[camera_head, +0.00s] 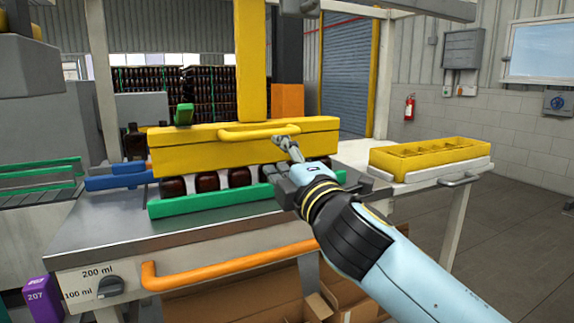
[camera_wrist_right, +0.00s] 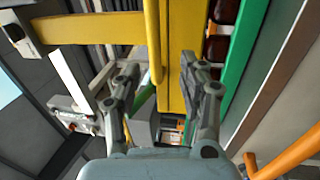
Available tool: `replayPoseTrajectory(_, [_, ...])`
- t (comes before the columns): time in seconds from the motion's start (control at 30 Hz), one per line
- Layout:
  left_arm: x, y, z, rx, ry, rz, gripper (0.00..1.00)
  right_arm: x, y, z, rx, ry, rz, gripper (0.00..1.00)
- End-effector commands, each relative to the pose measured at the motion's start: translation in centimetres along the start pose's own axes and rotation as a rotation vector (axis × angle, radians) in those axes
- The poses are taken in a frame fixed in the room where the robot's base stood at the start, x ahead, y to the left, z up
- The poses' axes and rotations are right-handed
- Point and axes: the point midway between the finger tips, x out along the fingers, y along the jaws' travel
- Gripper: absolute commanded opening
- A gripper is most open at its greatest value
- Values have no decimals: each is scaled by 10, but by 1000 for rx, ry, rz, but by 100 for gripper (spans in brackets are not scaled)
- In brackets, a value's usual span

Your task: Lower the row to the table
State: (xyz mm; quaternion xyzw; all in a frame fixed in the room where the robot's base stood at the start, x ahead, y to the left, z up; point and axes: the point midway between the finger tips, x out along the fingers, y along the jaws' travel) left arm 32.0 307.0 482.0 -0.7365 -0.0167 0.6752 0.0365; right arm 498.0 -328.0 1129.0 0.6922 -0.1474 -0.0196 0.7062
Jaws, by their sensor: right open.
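A row of amber bottles (camera_head: 207,181) shows beneath a long yellow box-shaped head (camera_head: 180,155), behind a green rail (camera_head: 215,201) on the metal table (camera_head: 120,235). The head hides the bottles' upper parts. A yellow bar handle (camera_head: 240,134) runs along the head's front. My right gripper (camera_head: 284,148) is open at the handle's right end. In the right wrist view the handle (camera_wrist_right: 153,40) appears between the spread fingers of the gripper (camera_wrist_right: 160,68), which are not closed on it. Whether they touch it I cannot tell. My left gripper is out of view.
A yellow divided crate (camera_head: 430,153) stands on a white-edged stand at the right. An orange bar (camera_head: 230,262) runs along the table's front, beside a dial (camera_head: 110,287) with 100 ml and 200 ml marks. Open cardboard boxes (camera_head: 250,300) lie below. A yellow column (camera_head: 251,60) rises above the head.

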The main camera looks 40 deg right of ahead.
Motion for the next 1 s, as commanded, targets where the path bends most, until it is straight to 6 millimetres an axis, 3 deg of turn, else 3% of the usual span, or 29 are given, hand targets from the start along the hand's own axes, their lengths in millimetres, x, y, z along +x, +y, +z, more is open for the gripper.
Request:
replayPoseTrajectory(0.1, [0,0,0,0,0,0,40,-18,-1,0,1,0,-3,42])
replayPoseTrajectory(0.23, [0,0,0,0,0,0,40,-28,-1,0,1,-1,-1,42])
replayPoseTrajectory(0.83, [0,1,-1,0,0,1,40,-30,-1,1,8,-5,-6,42])
replayPoseTrajectory(0.93, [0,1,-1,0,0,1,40,-38,-12,11,91,-53,-62,42])
replayPoseTrajectory(1.0, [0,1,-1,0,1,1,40,-52,-33,25,223,-135,-161,42])
